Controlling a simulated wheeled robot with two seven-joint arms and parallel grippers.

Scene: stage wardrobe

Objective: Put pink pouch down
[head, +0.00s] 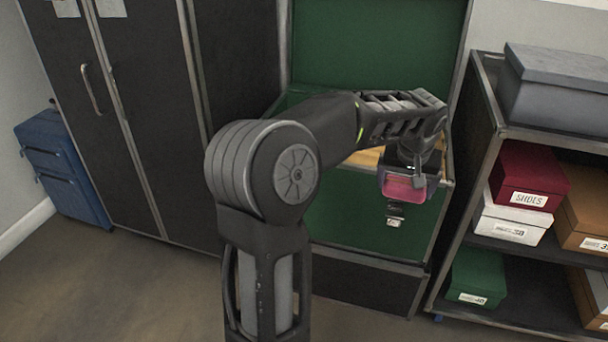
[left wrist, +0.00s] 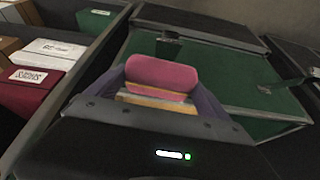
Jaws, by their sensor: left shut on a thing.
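The green trunk surface (left wrist: 215,75) lies beyond the pouch. I cannot tell whether the pouch touches anything below. My right gripper is not in view.
A shelf rack at the right holds a maroon shoe box (head: 528,172), a white box (head: 508,218), a green box (head: 478,277) and a grey box (head: 560,90). A dark wardrobe (head: 150,110) and a blue suitcase (head: 62,170) stand at the left.

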